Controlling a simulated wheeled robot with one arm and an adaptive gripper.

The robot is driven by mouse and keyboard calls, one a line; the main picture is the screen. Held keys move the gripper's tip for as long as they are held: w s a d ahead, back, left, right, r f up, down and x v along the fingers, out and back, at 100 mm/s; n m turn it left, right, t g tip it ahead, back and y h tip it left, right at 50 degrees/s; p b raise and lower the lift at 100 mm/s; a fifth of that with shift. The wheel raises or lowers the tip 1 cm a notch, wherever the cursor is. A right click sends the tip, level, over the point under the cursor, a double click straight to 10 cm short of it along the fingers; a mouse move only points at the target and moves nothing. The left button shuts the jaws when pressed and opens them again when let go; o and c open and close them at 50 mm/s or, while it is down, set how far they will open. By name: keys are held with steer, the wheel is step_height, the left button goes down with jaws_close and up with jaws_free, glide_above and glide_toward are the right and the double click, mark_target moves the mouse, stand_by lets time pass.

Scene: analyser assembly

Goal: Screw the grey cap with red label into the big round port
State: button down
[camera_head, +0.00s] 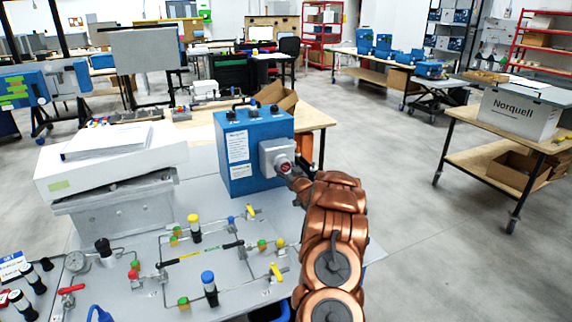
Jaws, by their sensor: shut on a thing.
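A blue analyser box (239,158) with white labels stands upright on the grey bench. A grey square housing (268,153) sticks out from its right side. A small round piece with a red mark, seemingly the grey cap (284,167), shows at the front of this housing. My gripper (290,174) is at the end of my copper-coloured arm, right against the cap, and is shut on it. The fingers are small and partly hidden by the wrist. The big round port cannot be made out behind the cap, and I cannot tell whether any thread is engaged.
A panel of thin pipes, coloured valves and gauges (76,262) covers the bench in front. A white unit (110,160) with papers stands at left. An open cardboard box (276,97) lies behind the analyser. The floor at right is clear up to a wooden cart (462,112).

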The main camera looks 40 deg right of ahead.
steer(key=m+p, duration=0.4)
steer(key=shift+a+m, duration=0.1)
steer(key=shift+m, duration=0.2)
steer(key=shift+f+m, duration=0.1)
steer(key=shift+m, duration=0.6)
steer(key=shift+c, duration=2.3)
jaws_free()
